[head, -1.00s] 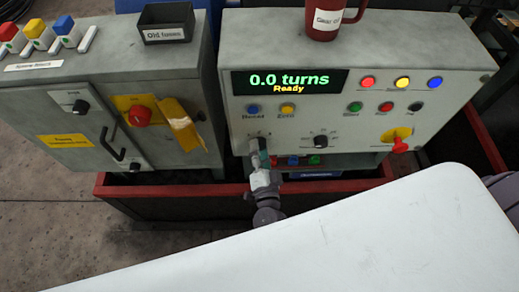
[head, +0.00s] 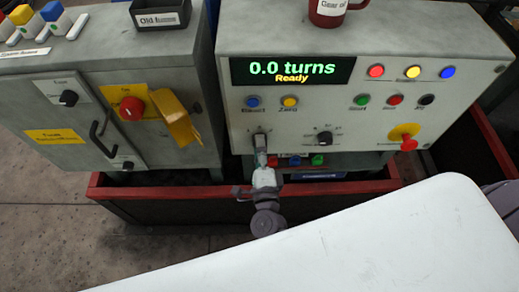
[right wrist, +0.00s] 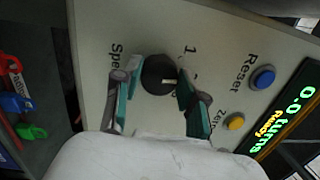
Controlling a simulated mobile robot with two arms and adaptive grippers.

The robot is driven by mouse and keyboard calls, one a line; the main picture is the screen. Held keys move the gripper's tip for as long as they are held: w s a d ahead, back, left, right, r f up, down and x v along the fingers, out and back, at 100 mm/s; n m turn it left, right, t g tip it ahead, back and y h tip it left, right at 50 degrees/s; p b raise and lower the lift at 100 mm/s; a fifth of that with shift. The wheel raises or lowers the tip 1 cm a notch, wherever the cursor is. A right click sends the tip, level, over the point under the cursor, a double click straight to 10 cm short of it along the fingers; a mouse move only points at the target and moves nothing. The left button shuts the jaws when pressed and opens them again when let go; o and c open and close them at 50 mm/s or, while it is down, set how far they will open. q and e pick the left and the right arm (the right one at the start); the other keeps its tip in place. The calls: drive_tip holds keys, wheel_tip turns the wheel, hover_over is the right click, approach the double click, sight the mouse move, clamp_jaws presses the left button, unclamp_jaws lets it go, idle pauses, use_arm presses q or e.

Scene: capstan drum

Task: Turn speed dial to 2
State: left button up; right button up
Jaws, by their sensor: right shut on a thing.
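The speed dial (right wrist: 158,73) is a dark round knob with a light pointer mark, on the pale control panel (right wrist: 215,40). In the right wrist view its label "Speed" is at the left and a "1" is at the upper right; the other scale marks are partly hidden. My right gripper (right wrist: 152,82) is shut on the dial, one finger on each side. In the head view my right gripper (head: 260,152) is at the panel's lower left and mostly covers the dial. The display (head: 292,72) reads "0.0 turns" and "Ready". My left gripper is not in view.
Reset (head: 253,102) and Zero (head: 289,102) buttons sit above the dial. Another black knob (head: 324,138) is to its right, and a red switch on yellow (head: 408,142) is farther right. A red mug (head: 327,12) stands on top. A grey cabinet (head: 150,65) stands left.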

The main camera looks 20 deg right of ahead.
drive_tip(key=shift+f+m+b, duration=0.1)
drive_tip(key=shift+m+b, duration=0.2)
drive_tip(key=shift+m, duration=0.4)
drive_tip(key=o, duration=1.1)
drive_tip(key=shift+o, duration=0.2)
drive_tip(key=shift+s, duration=0.1)
drive_tip(key=v, duration=1.1)
drive_tip(key=shift+s, duration=0.4)
drive_tip(key=shift+a, duration=0.15)
